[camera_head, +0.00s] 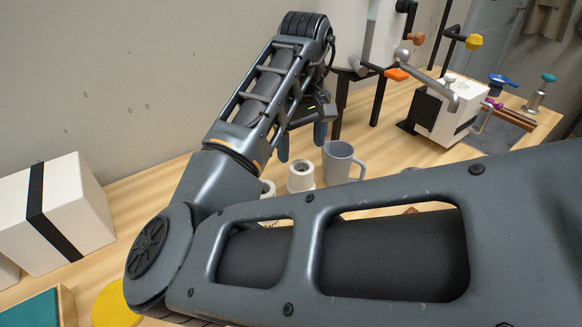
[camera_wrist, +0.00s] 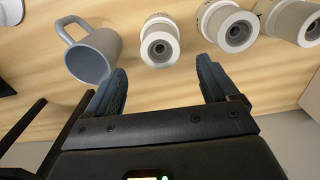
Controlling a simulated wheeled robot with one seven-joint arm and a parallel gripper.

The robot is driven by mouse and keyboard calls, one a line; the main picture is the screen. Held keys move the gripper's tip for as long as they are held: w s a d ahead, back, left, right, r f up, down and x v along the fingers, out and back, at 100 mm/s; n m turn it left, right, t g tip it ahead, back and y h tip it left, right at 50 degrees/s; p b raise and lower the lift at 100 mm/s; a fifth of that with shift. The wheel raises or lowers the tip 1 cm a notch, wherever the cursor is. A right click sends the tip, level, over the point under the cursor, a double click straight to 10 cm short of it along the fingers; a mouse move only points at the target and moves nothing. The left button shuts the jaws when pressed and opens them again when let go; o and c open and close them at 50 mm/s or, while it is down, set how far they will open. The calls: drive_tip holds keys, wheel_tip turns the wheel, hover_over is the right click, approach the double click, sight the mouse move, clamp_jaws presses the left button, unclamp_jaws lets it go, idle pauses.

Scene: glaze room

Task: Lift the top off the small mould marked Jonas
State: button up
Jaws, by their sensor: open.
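Several small round cream-white moulds, each with a dark round hole in its top, stand on the wooden table. In the wrist view one mould (camera_wrist: 160,30) stands just beyond the fingertips, and another mould (camera_wrist: 212,14) stands right of it. A further mould (camera_wrist: 310,32) is at the right edge. In the head view one mould (camera_head: 301,180) stands left of the mug, with another (camera_head: 268,188) partly behind my arm. I cannot read the name Jonas on any of them. My gripper (camera_wrist: 160,70) is open and empty; it also shows in the head view (camera_head: 302,142).
A grey mug (camera_wrist: 98,52) stands close to the left finger in the wrist view, and shows in the head view (camera_head: 340,163). A white block with a black band (camera_head: 62,212) is at the left. A white boxy device with levers (camera_head: 440,115) stands at the back right.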

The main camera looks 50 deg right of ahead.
sight(301, 171)
drive_tip(key=f, duration=0.7)
drive_tip(key=shift+s+a+f, duration=0.1)
drive_tip(key=shift+s, duration=0.1)
drive_tip(key=shift+c, duration=0.5)
drive_tip(key=c, duration=1.1)
